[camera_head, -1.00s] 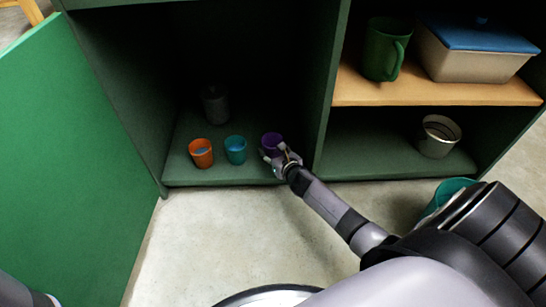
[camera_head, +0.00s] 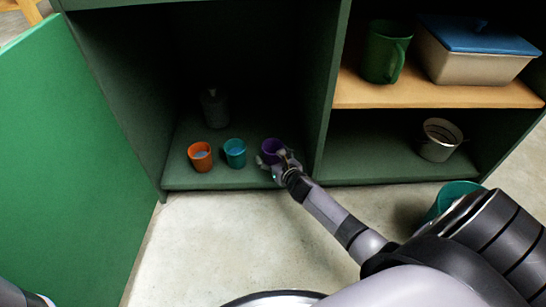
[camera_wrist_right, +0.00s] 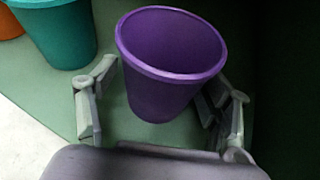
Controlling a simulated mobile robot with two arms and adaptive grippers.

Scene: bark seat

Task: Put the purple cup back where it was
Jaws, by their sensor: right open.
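The purple cup (camera_head: 271,149) stands upright on the floor of the left cabinet compartment, near its right wall. It also shows in the right wrist view (camera_wrist_right: 170,60), between the two fingers. My right gripper (camera_head: 279,163) is open around the front of the cup; in the right wrist view (camera_wrist_right: 160,112) a gap shows at the left finger, while the right finger is close to the cup or touching it. My left gripper is not in view; only a bit of my left arm shows at the bottom left corner.
A teal cup (camera_head: 235,153) and an orange cup (camera_head: 200,157) stand in a row left of the purple cup. A grey bottle-like object (camera_head: 214,108) stands behind them. The green door (camera_head: 65,160) is open at left. The right compartment holds a green mug (camera_head: 385,52), a blue-lidded box (camera_head: 475,55) and a metal cup (camera_head: 438,140).

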